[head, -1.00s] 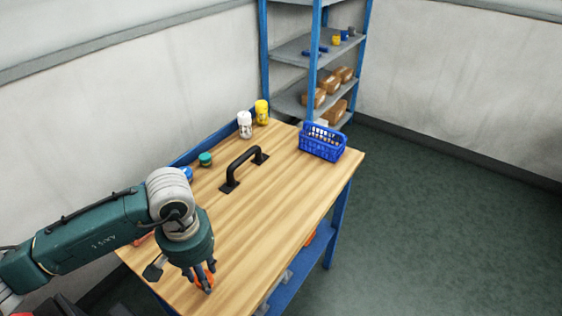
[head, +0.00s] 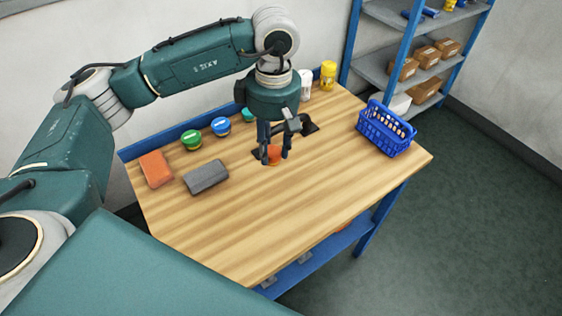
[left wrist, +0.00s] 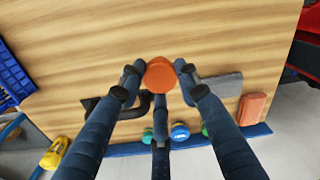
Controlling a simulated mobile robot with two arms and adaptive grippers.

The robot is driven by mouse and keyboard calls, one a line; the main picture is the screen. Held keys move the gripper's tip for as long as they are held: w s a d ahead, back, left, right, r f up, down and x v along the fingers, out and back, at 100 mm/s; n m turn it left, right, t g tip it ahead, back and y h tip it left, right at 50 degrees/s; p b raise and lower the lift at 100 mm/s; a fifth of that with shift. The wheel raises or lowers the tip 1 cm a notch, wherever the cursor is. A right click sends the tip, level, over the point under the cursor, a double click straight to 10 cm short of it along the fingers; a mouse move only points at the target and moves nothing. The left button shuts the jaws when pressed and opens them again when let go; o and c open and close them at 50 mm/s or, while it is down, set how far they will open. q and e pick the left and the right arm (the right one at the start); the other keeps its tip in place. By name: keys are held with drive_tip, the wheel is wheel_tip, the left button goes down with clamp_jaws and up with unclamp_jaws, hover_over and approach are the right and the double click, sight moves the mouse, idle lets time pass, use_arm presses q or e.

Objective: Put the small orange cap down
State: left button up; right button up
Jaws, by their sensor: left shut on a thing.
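The small orange cap (head: 273,154) is held between the fingers of my left gripper (head: 274,150), over the middle of the wooden table (head: 230,225). In the left wrist view the orange cap (left wrist: 160,74) shows between the dark fingertips of my left gripper (left wrist: 160,84), with bare wood beyond it. The black handle (head: 307,130) is just behind the fingers, partly hidden by them. I cannot tell exactly how high the cap is above the table. My right gripper is in neither view.
A blue basket (head: 385,128) stands at the table's right end. An orange block (head: 156,169), a grey block (head: 206,177), a green-lidded jar (head: 191,139) and a blue-lidded jar (head: 221,126) are on the left. A yellow bottle (head: 328,75) stands at the back. The front of the table is clear.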

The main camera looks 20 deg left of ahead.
use_arm(q)
wheel_tip(320, 180, up, 8)
drive_tip(key=w+a+r+n+b, duration=0.1)
drive_tip(key=w+a+n, duration=0.1)
drive_tip(key=n, duration=1)
wheel_tip(320, 180, down, 20)
drive_tip(key=p, duration=0.4)
drive_tip(key=shift+w+d, duration=0.1)
drive_tip(key=shift+w, duration=0.05)
drive_tip(key=shift+f, duration=0.15)
drive_tip(key=shift+f, duration=0.1)
drive_tip(key=o, duration=0.6)
drive_tip(key=shift+f, duration=0.1)
drive_tip(key=o, duration=0.4)
drive_tip(key=shift+o, duration=0.2)
